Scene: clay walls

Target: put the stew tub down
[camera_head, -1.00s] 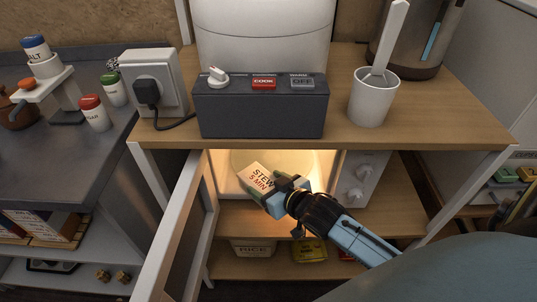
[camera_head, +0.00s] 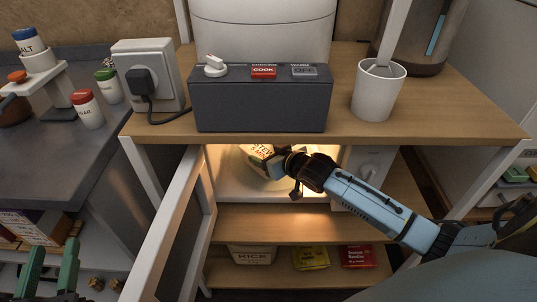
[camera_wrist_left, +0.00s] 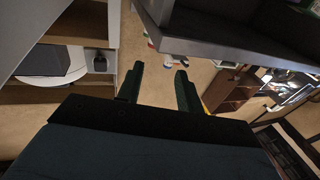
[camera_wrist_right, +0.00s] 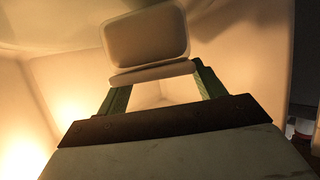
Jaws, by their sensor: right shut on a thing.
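The stew tub (camera_head: 262,158), a small pale box-like tub with a printed label, is inside the lit microwave (camera_head: 228,188). My right gripper (camera_head: 278,162) reaches in from the right and is shut on it. In the right wrist view the tub (camera_wrist_right: 145,40) sits at the fingertips of the right gripper (camera_wrist_right: 158,85), with pale glowing walls around it. I cannot tell whether the tub touches the microwave floor. My left gripper (camera_head: 52,268) is low at the left, apart from the tub. It is open and empty in the left wrist view (camera_wrist_left: 158,85).
The microwave door (camera_head: 172,235) stands open at the left. The counter edge (camera_head: 330,138) runs just above the opening. A dark panel with a COOK button (camera_head: 263,72) and a white cup (camera_head: 379,92) stand on top. A rice container (camera_head: 252,255) and packets are on the lower shelf.

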